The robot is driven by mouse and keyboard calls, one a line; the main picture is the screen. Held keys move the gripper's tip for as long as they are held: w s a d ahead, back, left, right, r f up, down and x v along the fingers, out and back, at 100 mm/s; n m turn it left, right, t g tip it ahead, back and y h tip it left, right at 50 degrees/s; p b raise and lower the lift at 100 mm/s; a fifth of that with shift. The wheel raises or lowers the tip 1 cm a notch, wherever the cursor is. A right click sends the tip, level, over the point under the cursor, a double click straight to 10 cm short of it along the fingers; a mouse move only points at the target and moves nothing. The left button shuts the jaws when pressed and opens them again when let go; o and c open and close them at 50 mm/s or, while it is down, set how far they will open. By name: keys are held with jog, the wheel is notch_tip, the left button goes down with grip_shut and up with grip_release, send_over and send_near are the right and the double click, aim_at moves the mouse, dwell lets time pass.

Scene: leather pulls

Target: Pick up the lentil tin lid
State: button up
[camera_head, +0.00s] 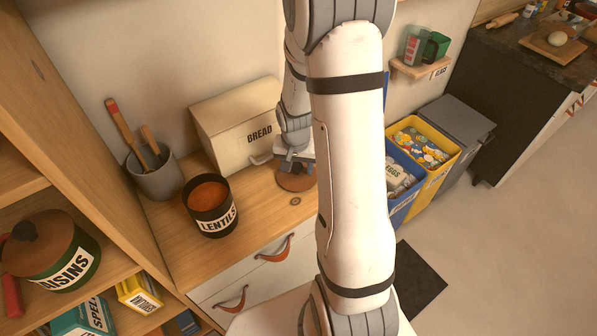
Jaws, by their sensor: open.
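The lentil tin (212,222) is dark with a white LENTILS label and stands uncovered on the wooden counter, showing orange-brown contents. A round brown wooden disc, which looks like the lentil tin lid (291,184), lies on the counter to the right of the tin, near the front of the bread box. My gripper (296,164) is open and at the lid, covering its upper part from this view. The lid's knob and the fingertips are hard to make out, so I cannot tell whether they touch.
The cream bread box (238,132) stands close behind the gripper. A grey utensil pot (156,178) is at the counter's left. Drawers with leather pulls (273,249) are below. Open bins (421,148) stand to the right. My arm hides the counter's right end.

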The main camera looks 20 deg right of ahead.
jog(key=shift+c, duration=0.2)
jog(key=c, duration=1)
jog(key=shift+o, duration=0.2)
